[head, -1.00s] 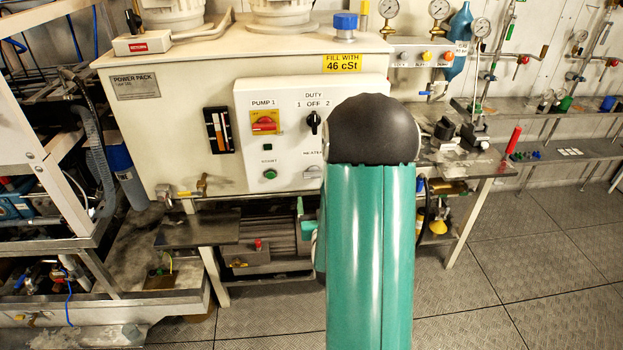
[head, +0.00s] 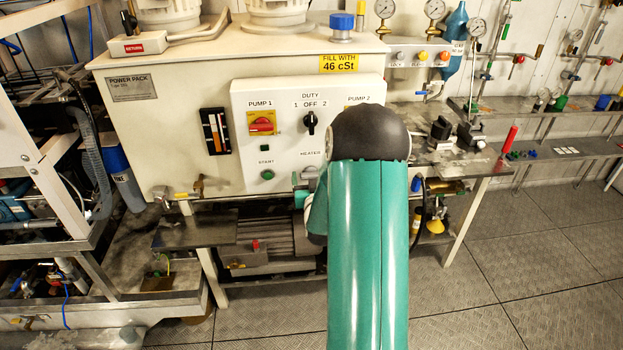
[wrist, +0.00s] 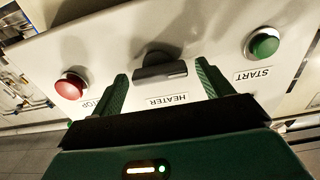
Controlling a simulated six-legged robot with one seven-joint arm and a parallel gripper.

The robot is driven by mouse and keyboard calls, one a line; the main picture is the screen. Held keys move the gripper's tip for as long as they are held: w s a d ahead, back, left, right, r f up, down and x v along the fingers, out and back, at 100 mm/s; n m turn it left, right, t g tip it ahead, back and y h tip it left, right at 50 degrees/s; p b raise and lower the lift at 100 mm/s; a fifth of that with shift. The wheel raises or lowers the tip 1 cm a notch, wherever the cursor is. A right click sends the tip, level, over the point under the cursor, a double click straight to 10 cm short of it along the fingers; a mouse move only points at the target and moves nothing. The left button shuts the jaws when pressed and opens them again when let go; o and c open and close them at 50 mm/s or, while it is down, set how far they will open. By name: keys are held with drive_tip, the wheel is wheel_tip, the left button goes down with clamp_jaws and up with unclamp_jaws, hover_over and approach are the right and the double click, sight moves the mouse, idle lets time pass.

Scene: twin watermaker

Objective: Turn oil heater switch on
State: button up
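The heater switch (wrist: 160,68) is a dark knob with a flat bar handle above the HEATER label in the wrist view, where the panel appears turned over. In the head view the HEATER label (head: 311,153) shows on the white control panel (head: 280,145), with the switch partly hidden near my arm. My gripper (wrist: 161,82) is open, with one green finger on each side of the switch in the wrist view. I see no clear contact with it. In the head view my gripper is mostly hidden behind my arm, low by the panel.
A green START button (wrist: 264,44) and a red STOP button (wrist: 71,86) flank the switch. Above are the duty selector (head: 310,123) and the red and yellow pump 1 switch (head: 262,123). A metal bench (head: 455,165) stands to the right; the floor (head: 480,270) is clear.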

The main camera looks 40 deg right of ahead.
drive_tip(key=c, duration=0.9)
drive_tip(key=shift+o, duration=0.2)
drive_tip(key=shift+m, duration=0.5)
drive_tip(key=m, duration=0.3)
drive_tip(key=shift+d+m, duration=0.1)
drive_tip(key=shift+m, duration=0.3)
drive_tip(key=m, duration=0.4)
drive_tip(key=shift+s+m, duration=0.15)
drive_tip(key=shift+m, duration=0.15)
drive_tip(key=m, duration=0.4)
drive_tip(key=shift+d+f, duration=0.1)
drive_tip(key=m, duration=0.4)
drive_tip(key=shift+m, duration=0.3)
